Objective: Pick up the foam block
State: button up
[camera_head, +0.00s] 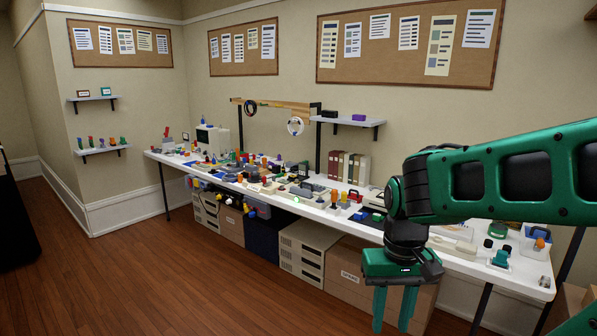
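My gripper (392,322) hangs pointing down at the lower right, at the end of my green and black arm. Its two green fingers are apart with nothing between them. It appears in front of the long white workbench (465,263), over a cardboard box in the picture. The bench carries many small coloured items. They are too small and crowded for me to tell which one is the foam block. My arm and gripper hide part of the right half of the bench.
Cream drawer units (304,256) and a cardboard box (352,283) stand under the bench. A wooden rail (270,104) with hanging coils and a wall shelf (347,122) rise above it. Binders (348,167) stand at the back. The wooden floor (150,275) at left is clear.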

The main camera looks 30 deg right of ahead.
aim_at(250, 168)
jog(key=z, duration=0.1)
jog(key=i, duration=1.25)
jog(key=u, duration=0.6)
jog(key=i, duration=2.25)
jog(key=z, duration=0.4)
jog(key=i, duration=1.2)
jog(key=z, duration=0.9)
jog(key=i, duration=0.85)
jog(key=z, duration=0.3)
